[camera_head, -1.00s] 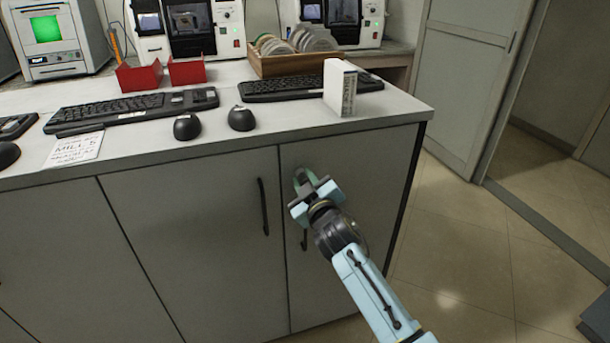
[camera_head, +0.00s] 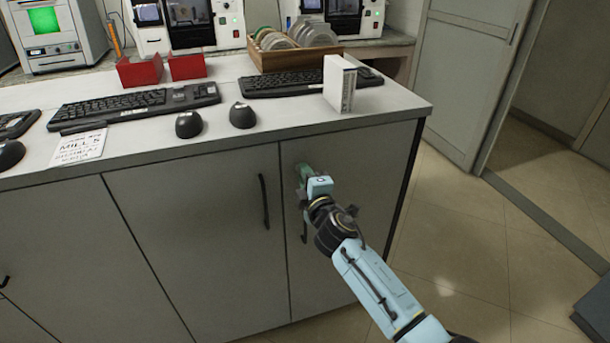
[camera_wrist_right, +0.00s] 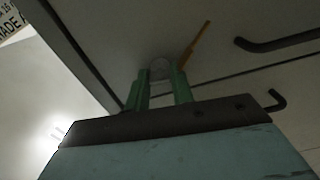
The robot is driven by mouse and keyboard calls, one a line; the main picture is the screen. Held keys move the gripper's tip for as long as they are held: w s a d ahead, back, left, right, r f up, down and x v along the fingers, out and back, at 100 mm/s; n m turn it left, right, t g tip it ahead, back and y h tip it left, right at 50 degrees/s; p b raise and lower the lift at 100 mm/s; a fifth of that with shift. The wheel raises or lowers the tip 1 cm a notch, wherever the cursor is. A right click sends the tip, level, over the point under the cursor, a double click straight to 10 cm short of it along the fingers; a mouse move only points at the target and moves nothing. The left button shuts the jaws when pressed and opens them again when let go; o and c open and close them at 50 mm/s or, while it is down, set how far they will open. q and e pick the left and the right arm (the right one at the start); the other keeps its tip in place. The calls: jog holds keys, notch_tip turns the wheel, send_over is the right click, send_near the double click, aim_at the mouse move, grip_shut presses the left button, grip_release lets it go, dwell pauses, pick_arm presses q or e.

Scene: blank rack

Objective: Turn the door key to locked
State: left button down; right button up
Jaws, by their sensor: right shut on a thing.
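My right gripper (camera_head: 304,174) is at the upper left of the right cabinet door (camera_head: 370,165), its green fingers against the door front. In the right wrist view the fingers (camera_wrist_right: 161,92) are closed around a small pale round piece at the door, which I take as the door key (camera_wrist_right: 160,69). A thin orange-brown strip (camera_wrist_right: 196,46) sticks out beside the fingertips; I cannot tell whether it belongs to the key. In the head view the gripper hides the key and lock. My left gripper is not in view.
Dark bar handles stand on the left door (camera_head: 264,202) and the right door (camera_head: 304,226). The countertop (camera_head: 290,128) overhangs just above, with keyboards, mice, a white box (camera_head: 339,84), red bins and a wooden rack. Open floor (camera_head: 460,240) lies to the right.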

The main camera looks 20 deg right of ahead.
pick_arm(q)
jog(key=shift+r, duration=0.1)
pick_arm(e)
jog(key=shift+n, duration=0.5)
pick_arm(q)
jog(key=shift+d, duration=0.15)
pick_arm(e)
jog(key=o, duration=1)
jog(key=shift+s, duration=0.1)
